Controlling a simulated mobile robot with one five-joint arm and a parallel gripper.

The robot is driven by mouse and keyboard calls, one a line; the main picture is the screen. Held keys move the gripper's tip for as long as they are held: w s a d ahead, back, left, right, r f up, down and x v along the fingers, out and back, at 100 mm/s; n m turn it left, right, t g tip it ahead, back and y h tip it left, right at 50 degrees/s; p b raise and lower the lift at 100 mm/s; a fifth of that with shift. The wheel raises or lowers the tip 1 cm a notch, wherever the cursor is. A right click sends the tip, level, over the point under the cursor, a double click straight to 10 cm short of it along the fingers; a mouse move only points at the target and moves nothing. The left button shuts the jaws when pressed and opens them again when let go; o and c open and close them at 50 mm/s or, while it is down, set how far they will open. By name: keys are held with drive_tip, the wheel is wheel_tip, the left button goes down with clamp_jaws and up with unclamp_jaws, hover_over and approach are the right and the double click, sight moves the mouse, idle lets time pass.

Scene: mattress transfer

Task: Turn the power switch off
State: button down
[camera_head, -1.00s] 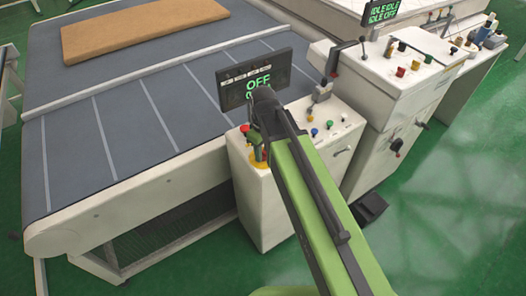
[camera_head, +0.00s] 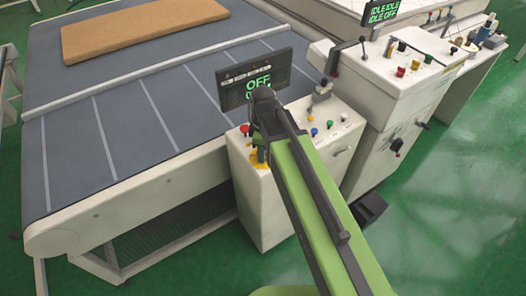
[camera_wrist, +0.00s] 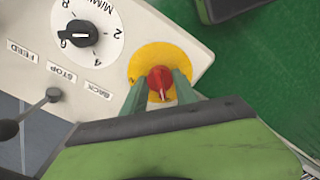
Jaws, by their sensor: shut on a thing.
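The power switch is a red rotary knob (camera_wrist: 160,84) on a round yellow plate (camera_wrist: 150,58) at the corner of the white control panel. My gripper (camera_wrist: 161,80) is shut on the red knob, one green finger on each side of it. In the head view my gripper (camera_head: 259,152) points down at the yellow plate (camera_head: 258,165) and hides the knob. The black display (camera_head: 254,80) behind it shows OFF in green, with a lower line mostly hidden by my arm.
A speed dial (camera_wrist: 80,33) and a small lever (camera_wrist: 53,95) share the panel. Coloured buttons (camera_head: 315,131) lie to its right. A second console (camera_head: 400,75) stands further right. A tan mattress (camera_head: 145,28) lies on the grey conveyor (camera_head: 120,110).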

drive_tip(key=c, duration=1)
unclamp_jaws()
drive_tip(key=shift+o, duration=0.2)
drive_tip(key=shift+r, duration=0.1)
wheel_tip(320, 180, up, 17)
drive_tip(key=p, duration=1.7)
drive_tip(key=shift+r, duration=0.1)
